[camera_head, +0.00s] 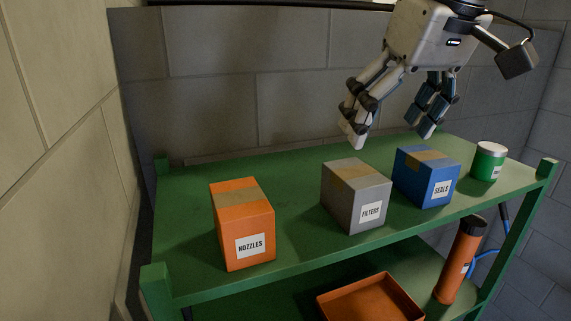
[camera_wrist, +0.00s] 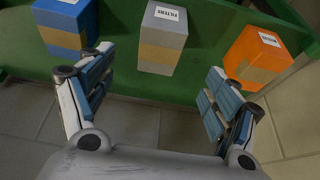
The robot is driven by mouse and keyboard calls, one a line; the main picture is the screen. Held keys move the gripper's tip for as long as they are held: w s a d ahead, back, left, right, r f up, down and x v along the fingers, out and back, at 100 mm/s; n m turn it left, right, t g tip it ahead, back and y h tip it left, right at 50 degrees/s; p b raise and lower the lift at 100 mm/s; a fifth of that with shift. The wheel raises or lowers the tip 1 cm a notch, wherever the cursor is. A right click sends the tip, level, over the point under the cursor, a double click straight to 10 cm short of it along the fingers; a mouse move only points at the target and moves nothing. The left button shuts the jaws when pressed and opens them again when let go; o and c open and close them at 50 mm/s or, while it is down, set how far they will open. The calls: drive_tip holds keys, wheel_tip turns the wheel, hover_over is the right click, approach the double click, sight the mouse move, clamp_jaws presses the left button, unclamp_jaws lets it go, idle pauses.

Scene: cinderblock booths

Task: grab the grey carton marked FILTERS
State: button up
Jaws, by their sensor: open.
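The grey carton marked FILTERS (camera_head: 350,197) stands upright on the green shelf between an orange carton and a blue one. Brown tape runs over its top. In the wrist view the grey carton (camera_wrist: 164,38) sits at the top centre, beyond and between the spread fingers. My gripper (camera_head: 392,138) is open and empty above the back part of the shelf, apart from the carton. The wrist view also shows my gripper (camera_wrist: 155,88) with nothing between its fingers.
The orange NOZZLES carton (camera_head: 243,225) stands to the left. The blue SEALS carton (camera_head: 426,177) stands close on the right, then a green can (camera_head: 488,162). The green shelf (camera_head: 300,245) has corner posts. Below are an orange tray (camera_head: 370,300) and an orange tube (camera_head: 459,262). Block walls stand behind and left.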

sight(359, 173)
drive_tip(key=b+x, duration=0.1)
drive_tip(key=x, duration=0.2)
drive_tip(key=b+x, duration=0.1)
drive_tip(key=x, duration=0.3)
drive_tip(key=b+x, duration=0.1)
drive_tip(key=x, duration=0.2)
drive_tip(key=shift+w+a+f, duration=0.1)
drive_tip(key=shift+w+f, duration=0.1)
drive_tip(key=shift+w, duration=0.35)
drive_tip(key=shift+b+x, duration=0.55)
drive_tip(key=shift+x, duration=2.25)
drive_tip(key=shift+a+r, duration=0.15)
drive_tip(key=shift+f, duration=0.25)
drive_tip(key=shift+c, duration=0.2)
drive_tip(key=c, duration=1.2)
